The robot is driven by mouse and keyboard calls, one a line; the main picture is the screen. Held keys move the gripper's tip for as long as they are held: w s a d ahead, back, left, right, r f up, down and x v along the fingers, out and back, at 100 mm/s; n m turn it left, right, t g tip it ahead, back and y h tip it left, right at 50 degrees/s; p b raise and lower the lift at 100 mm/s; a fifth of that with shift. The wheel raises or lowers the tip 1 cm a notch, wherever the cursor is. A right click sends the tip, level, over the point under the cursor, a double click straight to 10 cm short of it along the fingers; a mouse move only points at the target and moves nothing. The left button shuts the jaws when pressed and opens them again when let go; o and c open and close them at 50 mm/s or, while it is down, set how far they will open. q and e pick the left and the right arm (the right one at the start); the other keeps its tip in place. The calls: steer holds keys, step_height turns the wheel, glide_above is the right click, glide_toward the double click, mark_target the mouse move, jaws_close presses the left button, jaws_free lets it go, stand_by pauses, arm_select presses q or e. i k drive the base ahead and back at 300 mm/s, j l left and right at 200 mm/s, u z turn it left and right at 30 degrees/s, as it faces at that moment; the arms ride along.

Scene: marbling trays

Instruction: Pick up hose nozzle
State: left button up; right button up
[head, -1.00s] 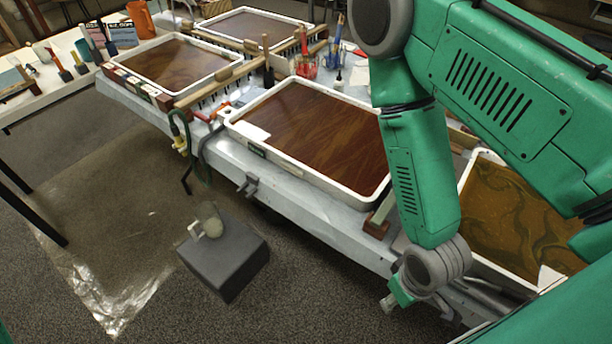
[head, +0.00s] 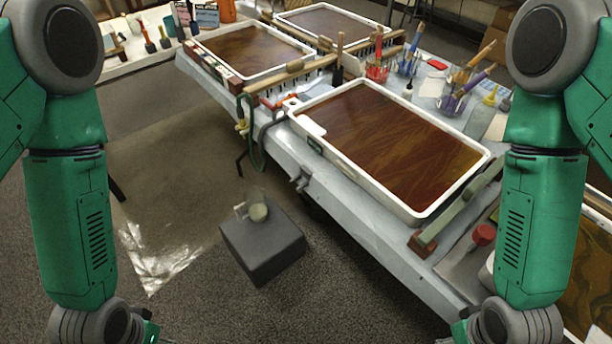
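A green hose (head: 249,155) hangs in a loop over the near left edge of the long table. A small yellow piece (head: 241,127) at the hose's upper left looks like the hose nozzle, though it is too small to be certain. My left gripper (head: 150,328) is at the bottom left, mostly cut off by the frame. My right gripper (head: 460,330) is at the bottom right, also mostly cut off. Both are well apart from the hose, and I cannot see whether their fingers are open.
A white-rimmed marbling tray (head: 333,153) lies on the table right of the hose. A dark grey block (head: 262,248) with a pale round item (head: 258,212) on it stands in front of the table. A clear plastic sheet (head: 155,262) covers part of the floor.

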mark_target(242, 125)
steer(key=j+z, duration=0.25)
steer(key=z, duration=0.2)
steer(key=j+z, duration=0.25)
steer(key=z, duration=0.25)
steer(key=k+j+z, duration=0.15)
steer(key=z, duration=0.3)
steer(key=k+j+z, duration=0.15)
steer(key=z, duration=0.3)
steer(key=k+j+z, duration=0.15)
steer(key=z, duration=0.3)
steer(key=k+j+z, duration=0.1)
steer(key=j+z, duration=0.15)
steer(key=z, duration=0.25)
steer(key=k+j+z, duration=0.15)
steer(key=z, duration=0.3)
steer(key=k+j+z, duration=0.15)
steer(key=z, duration=0.35)
steer(key=k+z, duration=0.25)
steer(key=z, duration=0.2)
steer(key=k+j+z, duration=0.2)
steer(key=k, duration=0.4)
steer(key=k+z, duration=0.15)
steer(key=k, duration=0.45)
steer(key=j, duration=0.05)
